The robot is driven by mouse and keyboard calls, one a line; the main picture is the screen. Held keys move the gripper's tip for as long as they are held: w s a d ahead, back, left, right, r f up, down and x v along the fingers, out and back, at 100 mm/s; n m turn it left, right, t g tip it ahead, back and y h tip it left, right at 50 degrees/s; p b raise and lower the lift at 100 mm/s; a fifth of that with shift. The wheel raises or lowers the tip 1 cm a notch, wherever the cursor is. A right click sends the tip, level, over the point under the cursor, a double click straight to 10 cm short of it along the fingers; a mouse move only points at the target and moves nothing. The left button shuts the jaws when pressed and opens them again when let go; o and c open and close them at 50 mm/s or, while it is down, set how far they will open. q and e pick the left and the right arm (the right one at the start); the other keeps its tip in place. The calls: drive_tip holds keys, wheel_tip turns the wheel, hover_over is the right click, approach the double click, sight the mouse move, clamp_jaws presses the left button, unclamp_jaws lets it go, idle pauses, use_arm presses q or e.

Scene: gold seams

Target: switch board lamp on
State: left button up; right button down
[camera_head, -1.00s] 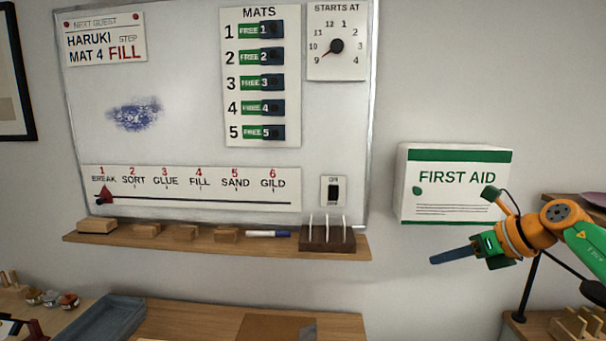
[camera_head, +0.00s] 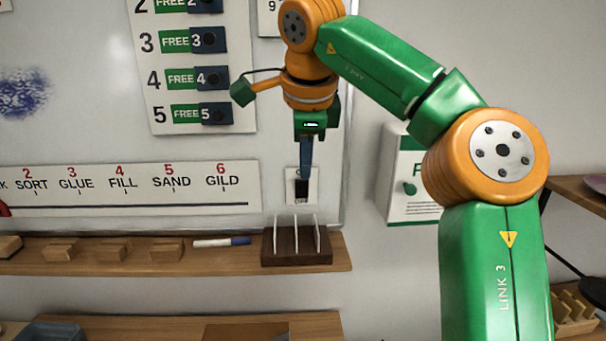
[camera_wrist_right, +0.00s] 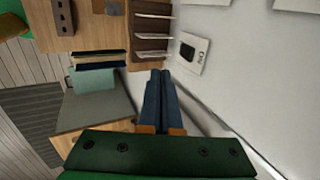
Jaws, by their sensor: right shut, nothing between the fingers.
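The lamp switch (camera_head: 301,190), a white plate with a black rocker, is on the lower right of the whiteboard. It also shows in the right wrist view (camera_wrist_right: 188,52). My right gripper (camera_head: 305,175) points down in front of it, its blue fingers together and empty, covering the plate's upper part in the head view. In the wrist view the fingertips (camera_wrist_right: 160,74) lie to the lower left of the plate, and a gap shows between them. The rocker's position is too small to tell. My left gripper is not in view.
Below the switch, a wooden ledge (camera_head: 215,265) carries a dark slotted holder (camera_head: 297,258) with upright white pieces, a marker (camera_head: 222,242) and wooden blocks. A first aid box (camera_head: 405,180) hangs to the right, partly behind my arm. A step strip (camera_head: 130,188) lies left of the switch.

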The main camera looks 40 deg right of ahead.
sight(301, 181)
use_arm(q)
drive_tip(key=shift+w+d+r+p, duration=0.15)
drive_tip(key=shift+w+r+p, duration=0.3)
drive_tip(key=shift+p, duration=0.5)
use_arm(e)
drive_tip(key=w+d+f, duration=0.5)
drive_tip(key=w+f, duration=0.1)
drive_tip(key=f, duration=0.1)
drive_tip(key=shift+w+d+f, duration=0.2)
drive_tip(key=shift+w+f, duration=0.15)
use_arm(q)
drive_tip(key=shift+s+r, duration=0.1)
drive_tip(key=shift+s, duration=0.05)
use_arm(e)
drive_tip(key=shift+s, duration=0.1)
drive_tip(key=shift+w+d+r, duration=0.2)
drive_tip(key=shift+d+r, duration=0.05)
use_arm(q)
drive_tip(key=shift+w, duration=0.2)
use_arm(e)
drive_tip(key=shift+w+r, duration=0.2)
drive_tip(key=shift+r, duration=0.55)
